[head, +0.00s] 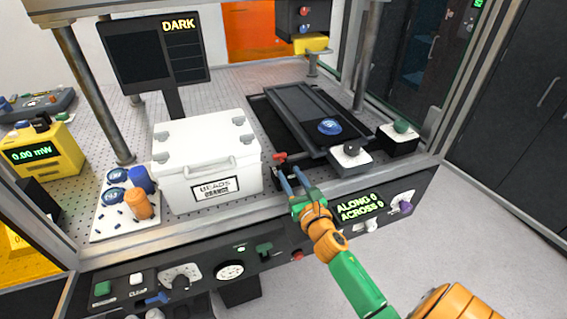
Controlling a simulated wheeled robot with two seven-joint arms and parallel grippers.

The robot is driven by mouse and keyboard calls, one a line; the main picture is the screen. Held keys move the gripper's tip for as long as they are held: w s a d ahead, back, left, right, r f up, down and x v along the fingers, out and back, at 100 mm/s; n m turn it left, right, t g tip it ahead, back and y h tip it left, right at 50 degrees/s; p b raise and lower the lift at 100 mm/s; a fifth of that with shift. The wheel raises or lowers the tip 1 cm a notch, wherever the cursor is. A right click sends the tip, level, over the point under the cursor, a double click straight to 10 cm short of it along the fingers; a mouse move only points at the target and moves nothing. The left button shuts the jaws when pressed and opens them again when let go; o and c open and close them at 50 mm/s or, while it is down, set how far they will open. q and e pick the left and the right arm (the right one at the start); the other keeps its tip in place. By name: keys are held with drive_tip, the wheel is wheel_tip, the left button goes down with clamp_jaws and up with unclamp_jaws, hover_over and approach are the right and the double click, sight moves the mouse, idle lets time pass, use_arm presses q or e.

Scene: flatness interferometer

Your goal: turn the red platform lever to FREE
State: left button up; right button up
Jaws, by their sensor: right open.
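The red platform lever (281,156) stands near the front edge of the instrument table, just right of the white box. It is small, and I cannot read its setting or any label beside it. My right gripper (290,174) reaches in from the lower right. Its two blue fingers are apart and empty, with their tips just below and close to the red lever. I cannot tell whether they touch it. The dark platform (298,113) lies behind and to the right of the lever. My left gripper is not in view.
The white lidded box (207,165) stands close left of the lever. The front panel shows a display (360,207) reading "ALONG 0 ACROSS 0". A dark monitor (155,50) stands behind.

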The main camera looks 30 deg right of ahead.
sight(287, 171)
drive_tip(key=x, duration=0.4)
drive_tip(key=shift+w+f, duration=0.2)
drive_tip(key=shift+w, duration=0.15)
drive_tip(key=shift+s+r, duration=0.1)
drive_tip(key=shift+s, duration=0.05)
clamp_jaws()
